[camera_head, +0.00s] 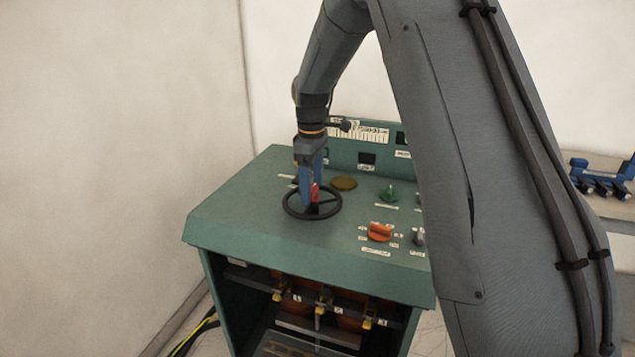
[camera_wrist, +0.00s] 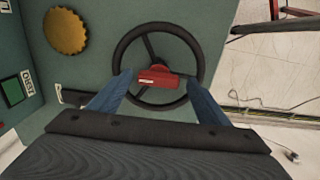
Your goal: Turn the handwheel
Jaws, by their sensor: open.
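The handwheel (camera_head: 288,204) is a black spoked ring lying on the sloped top of the green cabinet (camera_head: 240,205). It also shows in the wrist view (camera_wrist: 121,51), with a red block (camera_wrist: 158,77) with a white label at its middle. My gripper (camera_head: 311,200) reaches down over the wheel. In the wrist view my gripper (camera_wrist: 166,78) has its two blue fingers apart, one on each side of the red block. The fingers appear clear of the block's sides. Whether they touch the wheel is hard to tell.
On the cabinet top are a yellow knob (camera_head: 344,183), a green knob (camera_head: 388,194) and an orange knob (camera_head: 379,232). The upright panel (camera_head: 340,153) stands behind. My arm hides the cabinet's right side. A blue object (camera_head: 600,180) rests on a shelf at right.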

